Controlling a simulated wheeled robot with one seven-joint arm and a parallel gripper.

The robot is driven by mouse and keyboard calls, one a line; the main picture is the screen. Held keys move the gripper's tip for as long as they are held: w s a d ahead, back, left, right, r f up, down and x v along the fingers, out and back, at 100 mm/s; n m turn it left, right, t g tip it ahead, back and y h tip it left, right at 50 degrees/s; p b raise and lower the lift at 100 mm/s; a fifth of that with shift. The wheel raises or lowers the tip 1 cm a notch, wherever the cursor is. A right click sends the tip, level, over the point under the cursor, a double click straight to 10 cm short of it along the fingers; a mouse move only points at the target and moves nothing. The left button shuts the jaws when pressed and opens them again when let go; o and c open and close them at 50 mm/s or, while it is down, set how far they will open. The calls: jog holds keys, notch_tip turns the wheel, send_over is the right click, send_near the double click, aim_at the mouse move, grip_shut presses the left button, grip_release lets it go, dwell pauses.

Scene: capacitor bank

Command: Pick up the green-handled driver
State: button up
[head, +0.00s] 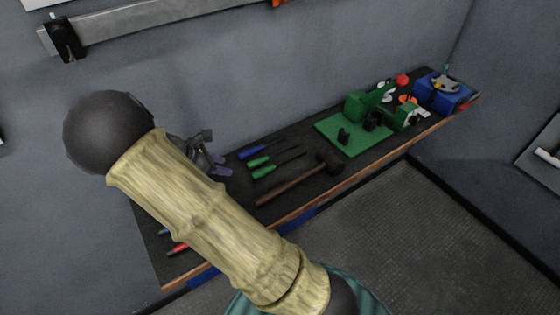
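Two green-handled drivers lie side by side on the dark bench (222,201), shafts pointing right. One green-handled driver (258,161) is farther back, and the other green-handled driver (264,172) is nearer the front. My gripper (219,166), grey with purplish tips, shows partly beyond my arm, to the left of the green handles. It appears apart from them. My pale arm link hides part of it, and its finger gap is too small to read.
A blue-handled driver (252,152) lies just behind the green ones. A hammer (300,181) lies in front. A green block assembly (366,115) and blue box (440,92) stand to the right. A red handle (178,249) lies front left. A wall backs the bench.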

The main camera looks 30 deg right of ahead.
jog(key=shift+w+r+n+h, duration=0.2)
jog(key=shift+w+n+h, duration=0.1)
jog(key=shift+w+n, duration=0.1)
jog(key=shift+d, duration=0.1)
jog(key=p, duration=0.3)
send_near(260, 171)
jog(key=x, duration=0.3)
jog(key=shift+d+f, duration=0.2)
jog(key=shift+f, duration=0.15)
jog(key=shift+s+d+f, duration=0.1)
jog(key=shift+d+f, duration=0.1)
jog(key=shift+d+f+p, duration=0.3)
jog(key=shift+d+p, duration=0.25)
jog(key=shift+d, duration=0.05)
jog(key=x, duration=0.2)
jog(key=p+x, duration=0.1)
jog(key=x, duration=0.1)
jog(key=shift+w+f+p, duration=0.1)
jog(key=shift+w+p, duration=0.1)
jog(key=shift+p, duration=0.1)
jog(key=shift+s, duration=0.1)
